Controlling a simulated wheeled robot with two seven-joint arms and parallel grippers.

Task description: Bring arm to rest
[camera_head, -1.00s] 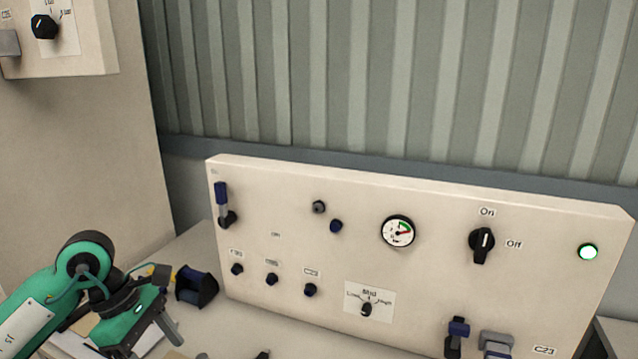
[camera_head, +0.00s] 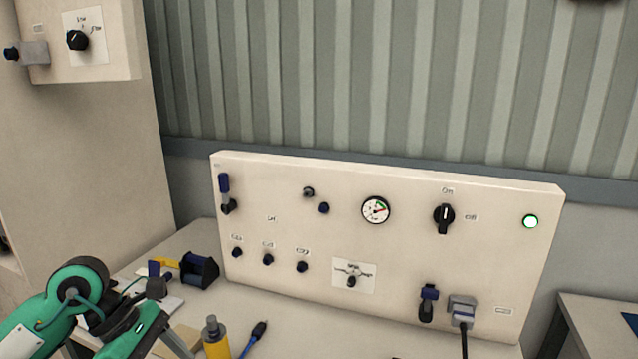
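My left arm (camera_head: 75,290), green with black joints, comes in at the lower left, over the table. Its gripper (camera_head: 172,343) points down towards the bottom edge. Its fingers are partly cut off by the frame, so I cannot tell how far apart they are. It is apart from the control panel (camera_head: 400,245). My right arm and gripper are not in view.
A blue-black holder (camera_head: 200,270), a yellow bottle (camera_head: 216,340) and a blue cable end (camera_head: 258,332) are near my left arm. A second table (camera_head: 600,315) stands right.

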